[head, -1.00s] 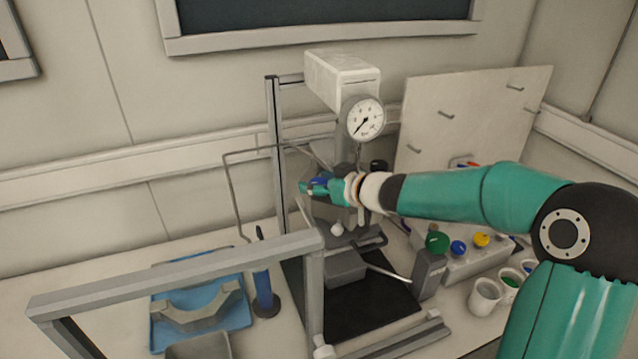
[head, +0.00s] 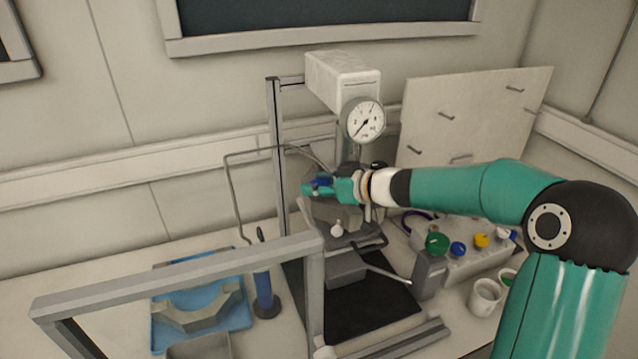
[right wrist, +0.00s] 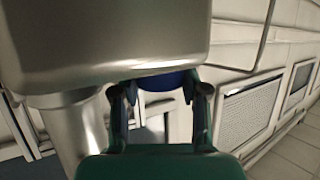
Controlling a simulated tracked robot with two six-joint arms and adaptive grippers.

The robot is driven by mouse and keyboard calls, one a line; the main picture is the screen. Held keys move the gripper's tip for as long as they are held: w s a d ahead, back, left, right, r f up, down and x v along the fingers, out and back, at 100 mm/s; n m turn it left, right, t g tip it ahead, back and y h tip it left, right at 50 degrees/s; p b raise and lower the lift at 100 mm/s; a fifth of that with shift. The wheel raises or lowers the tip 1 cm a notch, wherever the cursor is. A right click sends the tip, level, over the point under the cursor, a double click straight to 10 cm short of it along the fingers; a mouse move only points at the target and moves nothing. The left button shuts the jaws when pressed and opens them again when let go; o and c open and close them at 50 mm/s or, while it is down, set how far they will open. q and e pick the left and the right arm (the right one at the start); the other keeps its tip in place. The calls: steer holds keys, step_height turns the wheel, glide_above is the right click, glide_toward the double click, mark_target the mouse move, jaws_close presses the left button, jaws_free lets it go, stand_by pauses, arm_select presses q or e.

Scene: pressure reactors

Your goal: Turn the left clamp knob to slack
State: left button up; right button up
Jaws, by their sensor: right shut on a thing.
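The blue left clamp knob (head: 321,181) shows partly at the reactor stand, below and left of the pressure gauge (head: 363,120). My right gripper (head: 324,188) reaches in from the right and is shut on this knob. In the right wrist view, the blue knob (right wrist: 163,81) sits between the two fingers of the gripper (right wrist: 161,98), just under a smooth grey metal body (right wrist: 110,40). That body hides the knob's upper part. My left gripper is not in view.
A grey frame (head: 180,272) crosses the front left. A pegboard (head: 470,115) leans behind.

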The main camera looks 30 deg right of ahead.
steer(key=shift+d+r+n+y, duration=0.15)
steer(key=shift+n+y, duration=0.35)
steer(key=o, duration=0.9)
steer(key=v, duration=1.2)
steer(key=shift+w, duration=0.1)
